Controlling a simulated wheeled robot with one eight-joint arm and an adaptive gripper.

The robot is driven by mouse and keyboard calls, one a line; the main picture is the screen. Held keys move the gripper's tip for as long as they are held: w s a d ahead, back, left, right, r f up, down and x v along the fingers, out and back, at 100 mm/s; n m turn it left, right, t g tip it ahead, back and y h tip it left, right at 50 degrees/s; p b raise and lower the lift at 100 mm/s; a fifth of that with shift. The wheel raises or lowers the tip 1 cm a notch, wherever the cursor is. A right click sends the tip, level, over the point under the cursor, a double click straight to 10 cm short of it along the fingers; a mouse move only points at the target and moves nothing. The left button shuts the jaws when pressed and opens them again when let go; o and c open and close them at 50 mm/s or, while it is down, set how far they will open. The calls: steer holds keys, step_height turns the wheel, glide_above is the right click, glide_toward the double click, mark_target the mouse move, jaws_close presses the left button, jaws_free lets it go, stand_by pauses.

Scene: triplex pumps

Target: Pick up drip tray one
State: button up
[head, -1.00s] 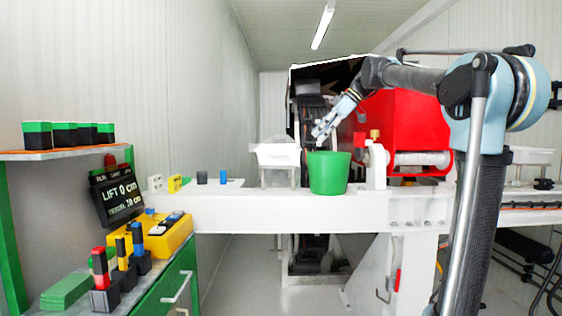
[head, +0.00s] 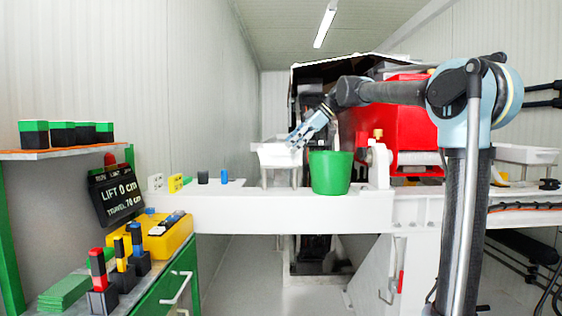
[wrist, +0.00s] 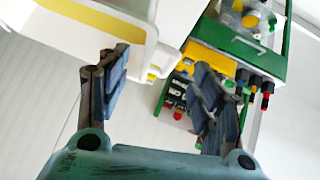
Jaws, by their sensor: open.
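A white tray (head: 270,154) stands on legs on the white beam, left of the green bucket; a second white tray (head: 525,154) is at the far right. I cannot read which is drip tray one. My gripper (head: 293,143) is open and points down and left at the right part of the nearer tray's rim. In the wrist view, my gripper (wrist: 158,66) has its fingers wide apart with nothing between them. A white tray (wrist: 95,32) with a yellow inside is at the upper left, its wall just beyond the left finger. Contact cannot be told.
A green bucket (head: 331,173) stands on the white beam (head: 300,211) close to the tray's right. Small blocks and yellow tags (head: 177,182) sit left of it. A yellow control box (head: 165,236) and green cabinet are front left. A red pump housing (head: 400,125) is behind my arm.

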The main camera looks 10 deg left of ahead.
mark_target(280, 154)
steer(key=x, duration=0.6)
steer(key=shift+a, duration=0.25)
steer(key=shift+w, duration=0.1)
jaws_close()
steer(key=shift+r, duration=0.2)
